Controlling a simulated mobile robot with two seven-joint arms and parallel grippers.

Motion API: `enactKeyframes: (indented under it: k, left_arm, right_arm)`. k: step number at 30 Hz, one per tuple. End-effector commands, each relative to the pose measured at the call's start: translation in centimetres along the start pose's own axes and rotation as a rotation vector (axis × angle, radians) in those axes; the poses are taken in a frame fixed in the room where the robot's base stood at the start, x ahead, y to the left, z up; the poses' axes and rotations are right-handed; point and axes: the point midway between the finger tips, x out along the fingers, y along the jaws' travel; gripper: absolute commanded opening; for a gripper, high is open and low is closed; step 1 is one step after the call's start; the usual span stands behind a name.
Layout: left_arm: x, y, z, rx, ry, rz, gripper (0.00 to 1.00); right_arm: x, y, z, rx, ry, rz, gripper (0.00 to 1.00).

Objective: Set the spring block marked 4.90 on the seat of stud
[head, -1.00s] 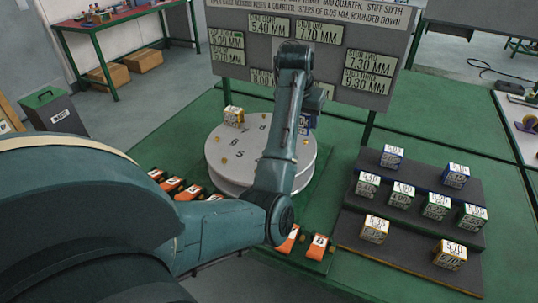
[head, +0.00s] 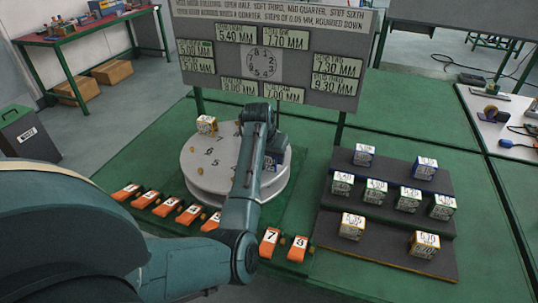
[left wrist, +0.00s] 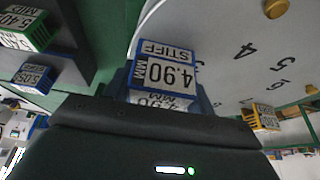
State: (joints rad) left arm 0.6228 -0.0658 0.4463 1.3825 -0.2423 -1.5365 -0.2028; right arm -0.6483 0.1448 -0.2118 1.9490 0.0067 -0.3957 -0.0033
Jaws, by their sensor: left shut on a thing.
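The spring block marked 4.90 STIFF, white with blue edges, shows in the left wrist view (left wrist: 166,73). My left gripper is shut on it; its fingertips are mostly hidden behind the block and wrist. In the head view the gripper (head: 270,160) is over the right part of the round grey disc (head: 205,183), and my arm covers much of the block. Brass studs and printed numbers ring the disc; numbers 4 and 5 show in the wrist view. I cannot tell whether the block touches the disc. My right gripper is not in view.
A gold-edged block (head: 207,124) sits at the disc's far left. Orange numbered tags (head: 165,207) line the near side. A dark stepped rack (head: 335,222) with several spring blocks stands at right. A board of millimetre values (head: 205,82) stands behind the disc.

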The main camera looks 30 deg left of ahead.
Motion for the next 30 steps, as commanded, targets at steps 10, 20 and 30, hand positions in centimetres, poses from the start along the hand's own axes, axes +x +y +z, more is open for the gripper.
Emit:
enactKeyframes:
  k: [10, 20, 30]
  left_arm:
    - [0.4, 0.0, 0.1, 0.0, 0.003, -0.001, 0.23]
    - [1.1, 0.0, 0.4, 0.0, 0.0, 0.0, 0.57]
    - [1.0, 0.0, 0.4, 0.0, 0.001, 0.0, 0.76]
  right_arm:
    - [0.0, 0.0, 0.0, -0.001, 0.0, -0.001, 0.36]
    - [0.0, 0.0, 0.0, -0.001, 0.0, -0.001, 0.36]
    - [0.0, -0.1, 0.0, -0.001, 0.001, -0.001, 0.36]
